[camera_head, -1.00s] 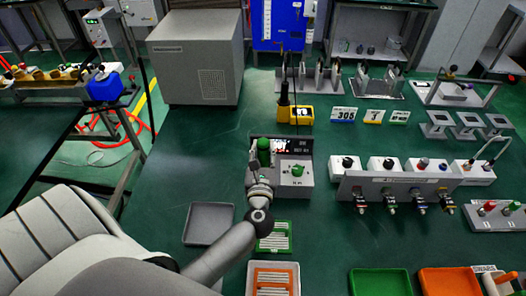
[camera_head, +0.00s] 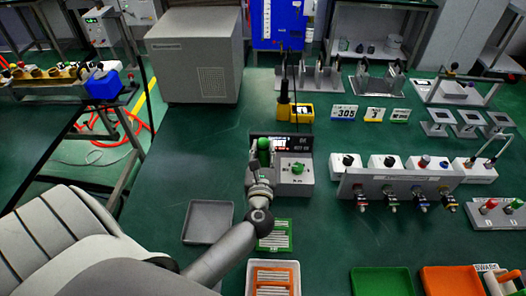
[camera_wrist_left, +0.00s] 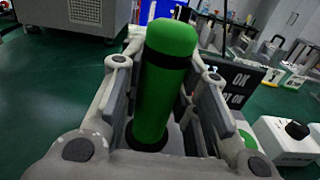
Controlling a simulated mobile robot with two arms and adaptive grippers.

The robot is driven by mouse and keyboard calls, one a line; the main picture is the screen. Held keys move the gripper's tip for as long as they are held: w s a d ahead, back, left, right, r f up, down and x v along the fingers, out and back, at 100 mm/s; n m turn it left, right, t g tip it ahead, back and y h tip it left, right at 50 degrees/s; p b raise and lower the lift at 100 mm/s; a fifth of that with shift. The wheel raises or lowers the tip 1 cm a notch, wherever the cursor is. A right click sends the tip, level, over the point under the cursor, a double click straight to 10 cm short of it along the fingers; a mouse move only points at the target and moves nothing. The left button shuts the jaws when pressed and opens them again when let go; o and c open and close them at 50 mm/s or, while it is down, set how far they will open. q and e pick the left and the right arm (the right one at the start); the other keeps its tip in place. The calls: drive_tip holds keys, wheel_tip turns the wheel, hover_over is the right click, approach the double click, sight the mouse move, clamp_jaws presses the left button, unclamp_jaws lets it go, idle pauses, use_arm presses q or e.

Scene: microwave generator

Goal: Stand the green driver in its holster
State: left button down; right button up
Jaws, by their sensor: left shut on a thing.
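The green driver (camera_head: 263,146) stands roughly upright in my left gripper (camera_head: 260,162), at the left part of a grey box with a small display. In the left wrist view the driver (camera_wrist_left: 167,75) is a thick green cylinder with a dark band, leaning slightly, between the two fingers of my left gripper (camera_wrist_left: 160,110). I cannot make out a holster with certainty. My right gripper is not in view.
The grey box (camera_head: 306,187) carries a green knob (camera_head: 298,168). Behind it stands a yellow device (camera_head: 301,112) with a black upright part. To the right are several white boxes and a grey connector panel (camera_head: 400,187). A grey tray (camera_head: 208,222) and a green rack (camera_head: 276,236) lie nearer.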

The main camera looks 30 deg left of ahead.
use_arm(q)
drive_tip(key=shift+f, duration=0.1)
idle(0.3)
drive_tip(key=c, duration=1.1)
unclamp_jaws()
drive_tip(key=shift+o, duration=0.3)
drive_tip(key=shift+s+f, duration=0.1)
drive_tip(key=shift+f, duration=0.05)
drive_tip(key=v, duration=1.2)
